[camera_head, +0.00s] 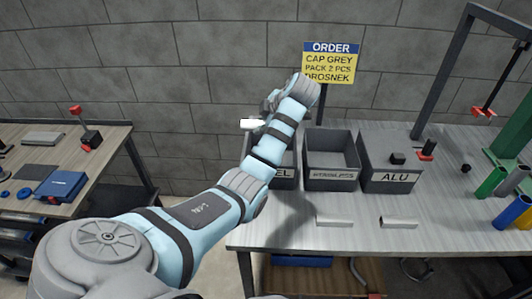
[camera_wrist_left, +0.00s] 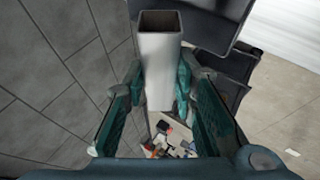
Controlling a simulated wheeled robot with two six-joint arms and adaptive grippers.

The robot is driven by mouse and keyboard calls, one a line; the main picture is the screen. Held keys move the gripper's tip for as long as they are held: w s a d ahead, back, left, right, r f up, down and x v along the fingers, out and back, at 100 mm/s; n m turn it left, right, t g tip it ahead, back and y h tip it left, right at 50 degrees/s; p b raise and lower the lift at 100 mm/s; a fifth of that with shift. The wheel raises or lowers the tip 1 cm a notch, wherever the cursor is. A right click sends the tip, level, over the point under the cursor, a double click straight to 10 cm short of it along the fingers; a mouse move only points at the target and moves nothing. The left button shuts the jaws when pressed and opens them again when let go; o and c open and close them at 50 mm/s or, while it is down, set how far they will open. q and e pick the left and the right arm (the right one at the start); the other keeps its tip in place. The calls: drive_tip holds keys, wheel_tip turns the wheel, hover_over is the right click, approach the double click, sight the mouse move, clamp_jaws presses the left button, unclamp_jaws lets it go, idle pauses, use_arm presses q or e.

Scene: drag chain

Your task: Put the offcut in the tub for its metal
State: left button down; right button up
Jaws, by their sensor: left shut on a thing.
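My left gripper (camera_head: 264,112) is raised at the back, above and behind the leftmost tub. It is shut on a pale square-tube offcut (camera_head: 252,124). In the left wrist view the offcut (camera_wrist_left: 163,70) stands between the two teal fingers, its hollow end away from the wrist. Three grey tubs stand in a row at the back of the bench. My arm partly hides the left tub (camera_head: 285,180), whose label ends in "EL". The middle tub (camera_head: 331,182) is open, with a label that seems to read STAINLESS. The right tub (camera_head: 375,182) is labelled ALU; its top looks flat and grey.
Two pale pieces (camera_head: 335,221) and (camera_head: 398,222) lie on the bench (camera_head: 300,238) in front of the tubs. Small black and red items (camera_head: 398,158) sit at the ALU tub. Coloured tubes (camera_head: 490,182) stand at right. An order sign (camera_head: 329,62) rises behind.

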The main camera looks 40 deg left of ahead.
use_arm(q)
wheel_tip(320, 180, down, 9)
drive_tip(key=shift+f, duration=0.2)
drive_tip(key=shift+f+b, duration=0.1)
drive_tip(key=shift+b, duration=0.2)
drive_tip(key=shift+f, duration=0.1)
drive_tip(key=c, duration=1.3)
unclamp_jaws()
drive_tip(key=p+v, duration=0.1)
drive_tip(key=v, duration=1.1)
drive_tip(key=shift+d+r, duration=0.1)
drive_tip(key=shift+r, duration=0.1)
